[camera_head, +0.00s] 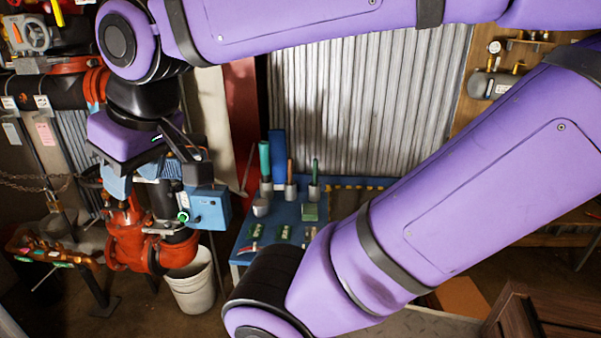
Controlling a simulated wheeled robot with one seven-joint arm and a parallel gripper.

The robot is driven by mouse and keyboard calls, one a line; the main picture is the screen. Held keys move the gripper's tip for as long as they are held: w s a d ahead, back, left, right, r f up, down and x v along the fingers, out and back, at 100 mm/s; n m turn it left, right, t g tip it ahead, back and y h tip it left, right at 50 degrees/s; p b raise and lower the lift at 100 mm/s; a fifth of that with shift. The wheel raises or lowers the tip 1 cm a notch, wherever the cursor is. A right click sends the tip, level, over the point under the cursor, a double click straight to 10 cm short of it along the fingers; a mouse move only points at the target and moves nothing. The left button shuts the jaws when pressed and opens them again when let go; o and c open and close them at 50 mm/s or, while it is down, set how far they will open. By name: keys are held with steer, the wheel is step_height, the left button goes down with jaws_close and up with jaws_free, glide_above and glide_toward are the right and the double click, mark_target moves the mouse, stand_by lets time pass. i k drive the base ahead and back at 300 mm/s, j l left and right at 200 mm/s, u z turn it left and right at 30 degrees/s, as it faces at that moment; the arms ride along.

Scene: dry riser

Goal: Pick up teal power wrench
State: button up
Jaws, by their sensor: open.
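A teal upright tool (264,160), which looks like the teal power wrench, stands at the back left of a blue workbench (243,237). Its lower end is in or behind a small grey holder, and its full shape is too small to tell. My gripper (141,182) is at the left, pointing down over a red valve (124,238). It is open, well left of the teal tool and apart from it. The space between its fingers is partly hidden, and I see nothing held there.
A blue box (207,208) with a green ring sits beside the valve. A white bucket (193,288) stands below. Other upright tools, including a green-handled one (315,172), stand near the teal tool. My arm hides the bench's right part. A corrugated wall (350,110) is behind.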

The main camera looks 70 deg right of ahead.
mark_target(264, 145)
steer(key=z, duration=1.7)
steer(key=i+j+z, duration=0.1)
steer(key=i, duration=0.4)
